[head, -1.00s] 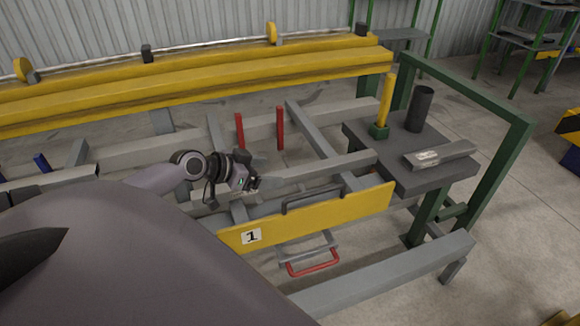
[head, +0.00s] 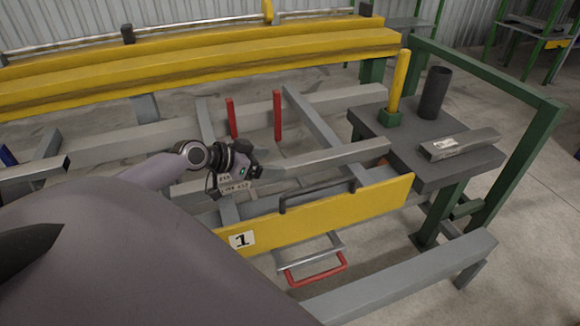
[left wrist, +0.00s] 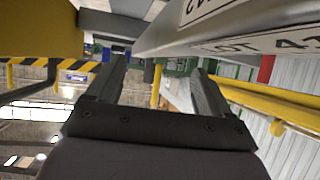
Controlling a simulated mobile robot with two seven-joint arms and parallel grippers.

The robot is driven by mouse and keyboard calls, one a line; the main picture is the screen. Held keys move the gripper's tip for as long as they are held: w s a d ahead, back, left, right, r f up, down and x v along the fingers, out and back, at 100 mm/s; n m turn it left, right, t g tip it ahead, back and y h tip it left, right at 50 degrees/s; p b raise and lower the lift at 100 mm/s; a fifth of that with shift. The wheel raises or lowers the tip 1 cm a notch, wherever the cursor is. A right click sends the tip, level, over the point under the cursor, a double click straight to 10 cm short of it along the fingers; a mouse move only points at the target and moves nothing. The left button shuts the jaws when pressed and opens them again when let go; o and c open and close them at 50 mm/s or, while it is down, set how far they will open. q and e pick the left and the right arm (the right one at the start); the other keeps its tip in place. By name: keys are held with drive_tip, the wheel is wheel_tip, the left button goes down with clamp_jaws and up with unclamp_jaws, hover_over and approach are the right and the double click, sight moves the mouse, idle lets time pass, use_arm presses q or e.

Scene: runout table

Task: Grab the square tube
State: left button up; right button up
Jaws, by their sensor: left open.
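A long grey square tube (head: 325,160) lies across the table's grey crossbars, with a white "LOT" label near my left gripper (head: 248,172). In the left wrist view this labelled tube (left wrist: 215,25) slants across the top right, close to the fingers. My left gripper (left wrist: 160,72) is open there, and nothing shows between its fingers; the tube is above and beside them. In the head view the fingers are small and partly hidden. A short grey square piece with a label (head: 460,143) lies on the dark stand to the right. My right gripper is not in view.
A yellow plate marked 1 (head: 350,209) with a dark handle stands in front of the tube. Two red posts (head: 277,115) rise behind it. The dark stand (head: 440,180) holds a yellow post (head: 399,82) and a black cylinder (head: 433,93). A yellow beam (head: 200,65) runs behind.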

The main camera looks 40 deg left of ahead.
sight(291, 162)
use_arm(q)
drive_tip(key=shift+b+x, duration=0.65)
drive_tip(key=shift+x, duration=2.35)
drive_tip(key=shift+r, duration=0.15)
clamp_jaws()
drive_tip(key=shift+w+r, duration=0.1)
drive_tip(key=shift+r, duration=0.05)
